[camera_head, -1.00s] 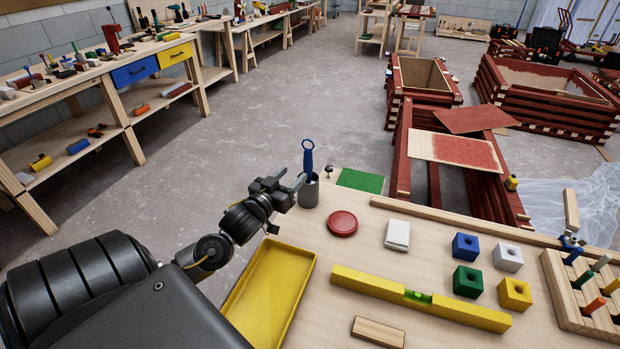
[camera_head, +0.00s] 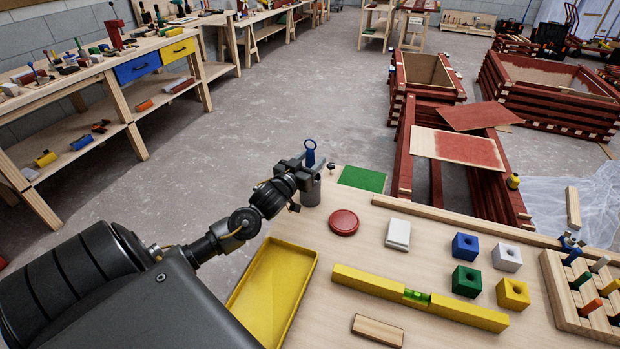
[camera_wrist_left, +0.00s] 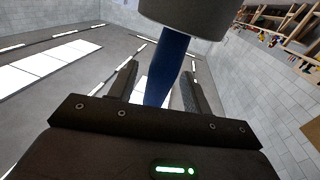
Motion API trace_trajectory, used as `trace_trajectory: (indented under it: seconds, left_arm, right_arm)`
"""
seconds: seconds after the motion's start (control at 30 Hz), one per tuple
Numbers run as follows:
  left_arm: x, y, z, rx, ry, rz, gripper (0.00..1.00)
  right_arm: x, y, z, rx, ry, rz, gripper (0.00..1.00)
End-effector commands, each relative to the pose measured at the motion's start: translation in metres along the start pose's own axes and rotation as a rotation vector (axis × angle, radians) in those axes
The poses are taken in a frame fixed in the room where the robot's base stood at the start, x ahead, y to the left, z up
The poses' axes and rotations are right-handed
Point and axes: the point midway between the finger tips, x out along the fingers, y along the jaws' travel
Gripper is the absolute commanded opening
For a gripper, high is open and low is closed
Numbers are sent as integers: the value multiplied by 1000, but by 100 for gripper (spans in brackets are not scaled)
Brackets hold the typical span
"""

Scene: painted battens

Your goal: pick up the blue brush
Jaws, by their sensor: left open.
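The blue brush (camera_head: 310,150) stands upright in a grey cup (camera_head: 311,190) at the table's far left corner, its ringed end up. My left gripper (camera_head: 312,166) is at the brush just above the cup, and hides part of the handle. In the left wrist view the blue handle (camera_wrist_left: 168,70) passes between the two open fingers of the gripper (camera_wrist_left: 160,88). The cup (camera_wrist_left: 185,14) shows at the top of that view. Whether a finger touches the handle I cannot tell. My right gripper is not in view.
A yellow tray (camera_head: 272,290) lies close below my left arm. A red disc (camera_head: 344,222), a green mat (camera_head: 362,179), a white block (camera_head: 398,234) and a yellow level (camera_head: 380,287) are on the table (camera_head: 330,305). The floor beyond the left edge is clear.

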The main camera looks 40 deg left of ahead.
Motion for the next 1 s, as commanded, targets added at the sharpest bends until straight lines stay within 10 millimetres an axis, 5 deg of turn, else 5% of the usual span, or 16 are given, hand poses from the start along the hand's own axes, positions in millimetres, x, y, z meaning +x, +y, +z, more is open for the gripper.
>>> trace_trajectory:
  seconds: [0.07,0.43,0.77,1.0]
  left_arm:
    - [0,0,0,0,0,0,49]
    - [0,0,0,0,-1,0,3]
    - [0,0,-4,0,1,0,3]
    - [0,1,-32,1,4,1,3]
  right_arm:
    - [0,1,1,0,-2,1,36]
    - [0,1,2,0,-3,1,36]
    - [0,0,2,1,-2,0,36]
    - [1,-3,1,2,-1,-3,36]
